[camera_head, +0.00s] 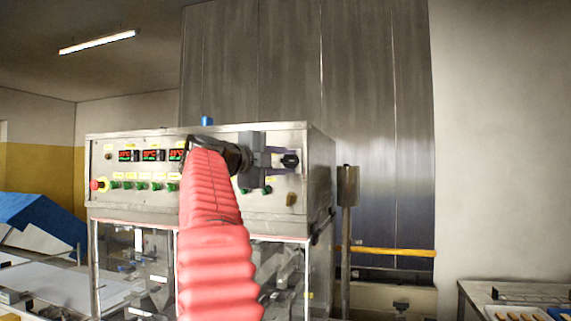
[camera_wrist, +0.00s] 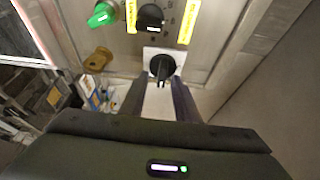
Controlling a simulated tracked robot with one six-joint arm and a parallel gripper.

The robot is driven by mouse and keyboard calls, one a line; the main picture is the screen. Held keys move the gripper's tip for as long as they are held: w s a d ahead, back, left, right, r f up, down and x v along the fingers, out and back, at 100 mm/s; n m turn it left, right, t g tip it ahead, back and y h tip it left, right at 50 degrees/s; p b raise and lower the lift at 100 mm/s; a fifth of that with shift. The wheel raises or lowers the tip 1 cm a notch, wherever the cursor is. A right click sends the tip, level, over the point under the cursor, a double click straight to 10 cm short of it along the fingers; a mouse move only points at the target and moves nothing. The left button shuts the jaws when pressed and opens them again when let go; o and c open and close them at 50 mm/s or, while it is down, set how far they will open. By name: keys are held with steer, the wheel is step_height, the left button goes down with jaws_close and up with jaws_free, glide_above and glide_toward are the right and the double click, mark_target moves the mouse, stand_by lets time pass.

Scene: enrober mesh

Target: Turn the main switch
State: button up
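The main switch is a black rotary knob on a pale square plate, at the right end of the control panel; it shows in the wrist view (camera_wrist: 162,66) and in the head view (camera_head: 290,160). In the wrist view its handle points roughly toward my gripper. My gripper (camera_wrist: 159,90) reaches the panel with its two dark fingers apart, one on each side of the knob. I see a gap between fingers and knob, and no clear contact. In the head view my gripper (camera_head: 284,160) is at the knob, and my red-sleeved arm hides part of the panel.
The panel belongs to a steel machine cabinet (camera_head: 320,180). In the wrist view another black knob (camera_wrist: 151,17), a green knob (camera_wrist: 103,15) and a brass-coloured latch (camera_wrist: 98,60) sit close by. A red emergency stop (camera_head: 98,185) is at the panel's left. A post (camera_head: 347,190) stands right of the cabinet.

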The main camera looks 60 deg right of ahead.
steer(key=v, duration=1.4)
steer(key=shift+w+d, duration=0.1)
steer(key=shift+d, duration=0.05)
steer(key=shift+w+r, duration=0.1)
stand_by(0.4)
